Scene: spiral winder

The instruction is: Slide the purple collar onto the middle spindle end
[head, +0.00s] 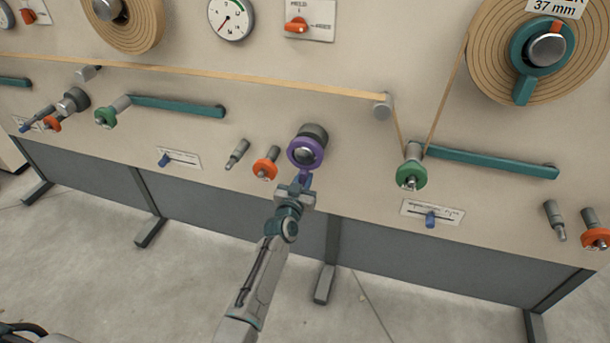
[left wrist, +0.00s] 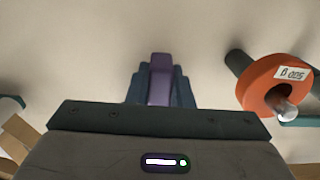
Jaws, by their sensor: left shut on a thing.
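The purple collar (head: 293,157) is a ring with a short handle below it, in front of the panel near the middle of the head view. The middle spindle end (head: 308,155) shows as grey metal inside the ring, with a darker grey part (head: 316,131) behind it. The ring looks lined up around the end; how deep it sits I cannot tell. My left gripper (head: 304,182) is below, shut on the collar's handle. In the left wrist view the purple handle (left wrist: 160,80) is between the fingers; the ring is hidden there. My right gripper is not in view.
An orange collar (head: 264,170) on a peg is just left, also in the left wrist view (left wrist: 262,84). A bare grey peg (head: 237,153) stands beyond it. A tan band (head: 230,79) runs above to a roller (head: 382,106). A green collar (head: 411,177) is right.

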